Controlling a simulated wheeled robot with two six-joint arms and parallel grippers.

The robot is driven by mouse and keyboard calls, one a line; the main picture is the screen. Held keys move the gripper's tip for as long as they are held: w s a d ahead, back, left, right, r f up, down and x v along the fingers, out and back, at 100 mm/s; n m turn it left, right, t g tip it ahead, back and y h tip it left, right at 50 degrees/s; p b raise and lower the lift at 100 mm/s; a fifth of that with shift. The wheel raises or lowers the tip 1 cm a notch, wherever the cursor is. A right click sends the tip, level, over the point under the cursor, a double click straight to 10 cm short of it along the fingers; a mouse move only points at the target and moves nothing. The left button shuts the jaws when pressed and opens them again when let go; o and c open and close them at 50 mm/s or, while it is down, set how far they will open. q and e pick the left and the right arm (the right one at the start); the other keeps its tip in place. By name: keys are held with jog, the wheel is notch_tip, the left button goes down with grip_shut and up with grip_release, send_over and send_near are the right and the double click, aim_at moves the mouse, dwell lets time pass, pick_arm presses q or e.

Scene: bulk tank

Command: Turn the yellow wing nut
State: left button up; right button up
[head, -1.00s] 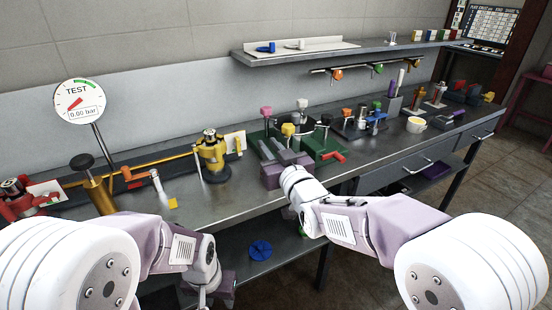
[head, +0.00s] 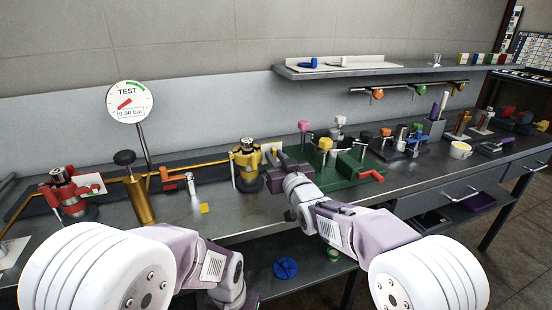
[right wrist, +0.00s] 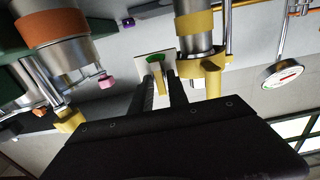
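A small yellow winged knob (head: 325,144), which looks like the wing nut, stands on a green fixture (head: 350,170) right of my right gripper in the head view. In the right wrist view a yellow knob (right wrist: 68,120) shows at lower left, apart from the fingers. My right gripper (head: 276,158) reaches over the bench between the yellow valve (head: 246,165) and the green fixture. In its wrist view the two dark fingers (right wrist: 162,92) are apart, with a yellow strip seen between them; contact cannot be told. My left gripper is out of sight below the picture.
Pink (head: 304,126) and white (head: 341,121) knobs stand near the yellow one. A red handle (head: 371,176) sticks out at the fixture's front. A brass cylinder (head: 138,195) and test gauge (head: 129,102) stand left. Bare bench lies in front of the yellow valve.

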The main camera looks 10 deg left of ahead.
grip_shut()
jog(key=shift+s+a+f+n+b, duration=0.1)
jog(key=shift+n+b, duration=0.7)
jog(key=shift+n, duration=2.15)
jog(key=shift+a+f+n+b, duration=0.1)
jog(key=shift+n+b, duration=0.75)
jog(key=shift+n, duration=2.15)
jog(key=shift+s+a+f+n+b, duration=0.1)
jog(key=shift+n+b, duration=0.7)
jog(key=shift+n, duration=2.15)
grip_release()
